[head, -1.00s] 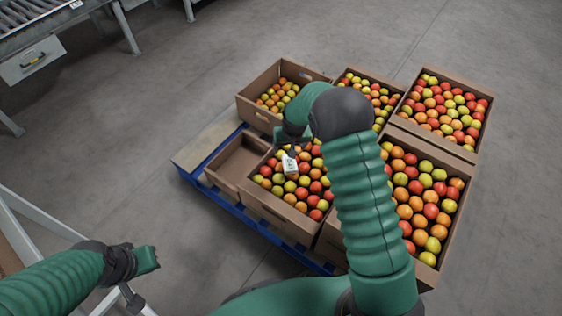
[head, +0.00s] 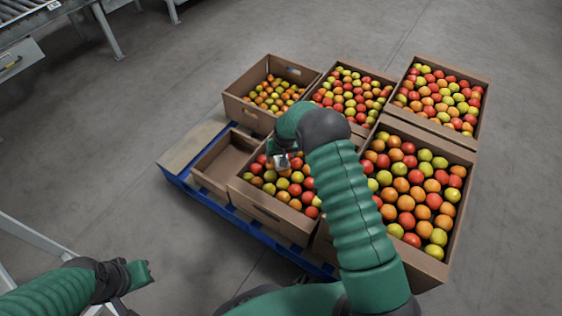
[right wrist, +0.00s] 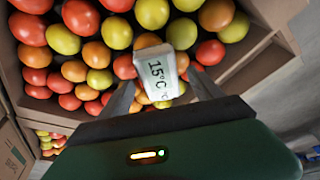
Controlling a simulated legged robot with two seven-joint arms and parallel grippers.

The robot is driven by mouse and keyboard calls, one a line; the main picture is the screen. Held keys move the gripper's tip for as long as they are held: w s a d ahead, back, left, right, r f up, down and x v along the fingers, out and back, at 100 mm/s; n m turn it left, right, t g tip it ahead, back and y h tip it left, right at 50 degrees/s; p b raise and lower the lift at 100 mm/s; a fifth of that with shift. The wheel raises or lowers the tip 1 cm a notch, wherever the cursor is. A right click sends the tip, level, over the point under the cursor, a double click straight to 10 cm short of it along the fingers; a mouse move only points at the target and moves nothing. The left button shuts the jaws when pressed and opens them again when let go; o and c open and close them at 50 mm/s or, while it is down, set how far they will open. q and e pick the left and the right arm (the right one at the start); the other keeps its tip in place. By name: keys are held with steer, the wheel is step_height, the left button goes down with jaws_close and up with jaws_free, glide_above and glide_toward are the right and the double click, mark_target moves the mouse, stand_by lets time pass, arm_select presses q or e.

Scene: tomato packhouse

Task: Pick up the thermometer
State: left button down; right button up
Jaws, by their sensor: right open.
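The thermometer (right wrist: 156,75) is a small white block with "15°C" on its face. It lies on the tomatoes in the near middle box (head: 262,218) and shows in the head view (head: 280,162), partly covered by my right gripper. In the right wrist view my right gripper (right wrist: 163,92) is open, with one finger on each side of the thermometer's lower part. I cannot tell whether the fingers touch it. My left gripper (head: 146,272) is at the lower left, away from the boxes; its jaws are too small to read.
Several cardboard boxes of red, orange and yellow-green tomatoes stand on a blue-edged pallet (head: 240,222). An empty box (head: 222,165) is left of the thermometer's box. A tall box (head: 262,88) stands behind. A roller conveyor (head: 40,25) is at the upper left. Grey floor is clear around.

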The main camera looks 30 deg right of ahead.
steer(key=shift+f, duration=0.3)
stand_by(0.4)
jaws_close()
stand_by(0.3)
steer(key=shift+r, duration=0.1)
